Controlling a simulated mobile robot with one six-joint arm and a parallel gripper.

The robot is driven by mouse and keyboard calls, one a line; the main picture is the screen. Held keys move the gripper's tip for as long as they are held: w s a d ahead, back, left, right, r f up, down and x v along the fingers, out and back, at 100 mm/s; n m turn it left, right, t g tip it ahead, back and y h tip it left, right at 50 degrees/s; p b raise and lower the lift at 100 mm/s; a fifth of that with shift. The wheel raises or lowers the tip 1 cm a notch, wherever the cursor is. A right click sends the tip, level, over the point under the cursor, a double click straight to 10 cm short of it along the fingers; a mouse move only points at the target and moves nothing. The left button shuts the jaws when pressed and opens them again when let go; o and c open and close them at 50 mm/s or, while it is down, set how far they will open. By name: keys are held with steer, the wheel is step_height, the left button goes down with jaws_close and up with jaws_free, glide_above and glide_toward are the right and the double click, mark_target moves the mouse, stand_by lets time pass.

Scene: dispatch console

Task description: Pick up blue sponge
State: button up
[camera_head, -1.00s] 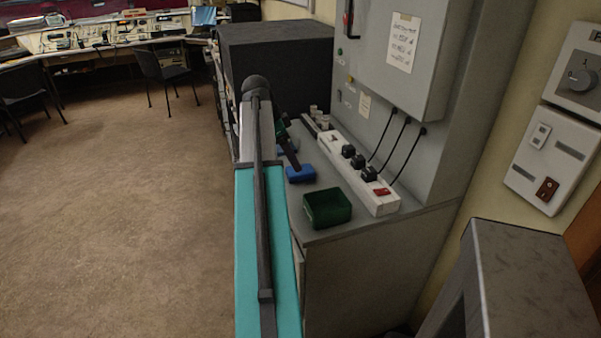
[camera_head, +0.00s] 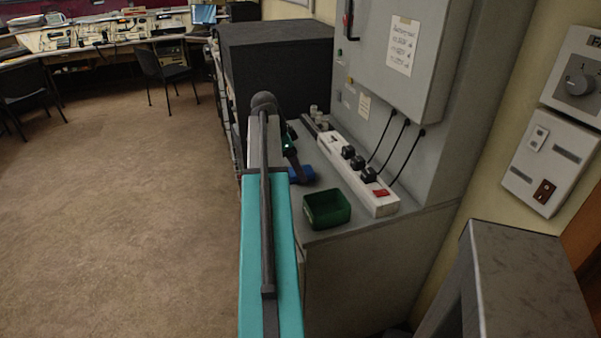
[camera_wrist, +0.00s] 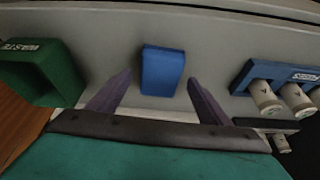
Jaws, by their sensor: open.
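The blue sponge (camera_wrist: 163,71) lies flat on the grey counter. In the wrist view it sits just beyond and between the fingertips of my gripper (camera_wrist: 160,82), with clear space on both sides. My gripper is open and empty. In the head view the sponge (camera_head: 303,175) is partly hidden behind my gripper (camera_head: 297,178), whose fingers reach down beside it.
A green bin (camera_head: 327,209) stands on the counter near its front edge; the wrist view shows lettering on it. A white power strip (camera_head: 357,171) with black plugs and cables runs along the right. A blue holder (camera_wrist: 262,70) with pale cylinders lies right of the sponge in the wrist view.

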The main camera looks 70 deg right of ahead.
steer(key=shift+s+d+f, duration=0.1)
steer(key=shift+s+f, duration=0.1)
steer(key=shift+f, duration=0.35)
steer(key=c, duration=1.1)
